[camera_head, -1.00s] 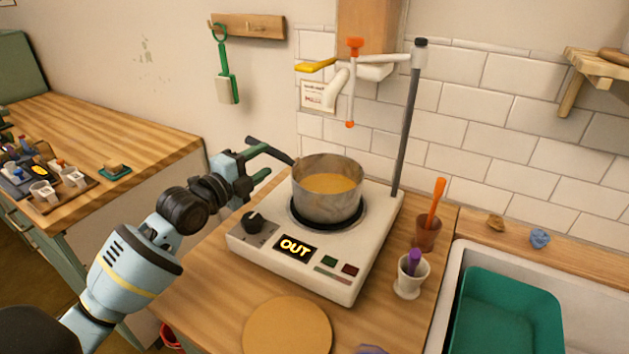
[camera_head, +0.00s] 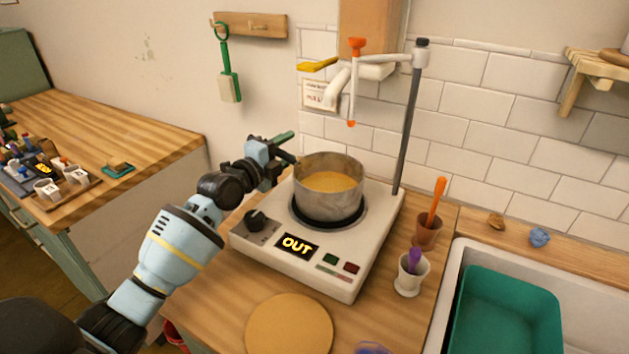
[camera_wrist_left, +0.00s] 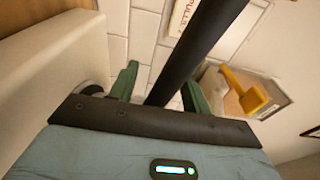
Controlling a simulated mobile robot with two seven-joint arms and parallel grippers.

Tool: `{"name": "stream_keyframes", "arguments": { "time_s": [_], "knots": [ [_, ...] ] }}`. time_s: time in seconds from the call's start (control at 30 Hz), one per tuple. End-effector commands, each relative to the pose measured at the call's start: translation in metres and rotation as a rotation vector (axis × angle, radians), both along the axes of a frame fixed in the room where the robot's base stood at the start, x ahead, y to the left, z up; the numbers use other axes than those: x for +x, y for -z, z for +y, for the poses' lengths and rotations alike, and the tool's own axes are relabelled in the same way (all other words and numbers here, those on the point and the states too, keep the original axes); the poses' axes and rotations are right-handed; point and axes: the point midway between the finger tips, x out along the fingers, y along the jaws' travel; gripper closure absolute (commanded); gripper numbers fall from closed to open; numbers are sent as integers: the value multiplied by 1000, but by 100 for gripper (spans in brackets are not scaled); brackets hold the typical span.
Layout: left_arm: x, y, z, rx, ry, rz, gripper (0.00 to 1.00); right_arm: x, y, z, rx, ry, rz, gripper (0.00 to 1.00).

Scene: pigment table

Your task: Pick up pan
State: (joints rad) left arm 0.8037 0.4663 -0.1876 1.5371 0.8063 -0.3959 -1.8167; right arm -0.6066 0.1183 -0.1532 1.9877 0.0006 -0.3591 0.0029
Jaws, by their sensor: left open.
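The pan (camera_head: 328,203) is a grey metal pot with orange-yellow liquid in it, upright on the white hot plate (camera_head: 290,268). Its dark handle points up and left, mostly hidden behind my gripper in the head view. My left gripper (camera_head: 286,149) is at the handle, just left of the pan's rim. In the left wrist view the dark handle (camera_wrist_left: 195,55) runs between the two green fingers of the open gripper (camera_wrist_left: 160,90). I cannot tell whether a finger touches it. My right gripper is not in view.
A grey stand pole (camera_head: 409,120) with hanging arms rises behind the hot plate. A brown cup (camera_head: 427,235) and a white cup (camera_head: 409,283) stand to its right. A round board (camera_head: 289,325) lies in front. A teal basin (camera_head: 507,320) sits at the right.

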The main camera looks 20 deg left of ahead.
Motion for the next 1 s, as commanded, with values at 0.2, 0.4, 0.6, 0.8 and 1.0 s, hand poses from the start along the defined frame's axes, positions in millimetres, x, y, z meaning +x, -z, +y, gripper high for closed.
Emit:
{"name": "stream_keyframes", "arguments": {
  "time_s": [0.2, 0.4, 0.6, 0.8, 1.0],
  "knots": [
    [0, 0, 0, 0, 0, 0, 59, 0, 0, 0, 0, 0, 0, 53],
    [0, 0, 0, 0, 0, 1, 85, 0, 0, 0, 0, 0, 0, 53],
    [0, 0, 0, 0, 0, 1, 100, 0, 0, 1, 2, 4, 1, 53],
    [0, 0, 0, -2, 1, 1, 100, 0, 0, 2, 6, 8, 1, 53],
    [0, -5, 0, -8, 0, -9, 100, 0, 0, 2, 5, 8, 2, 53]
  ]
}}
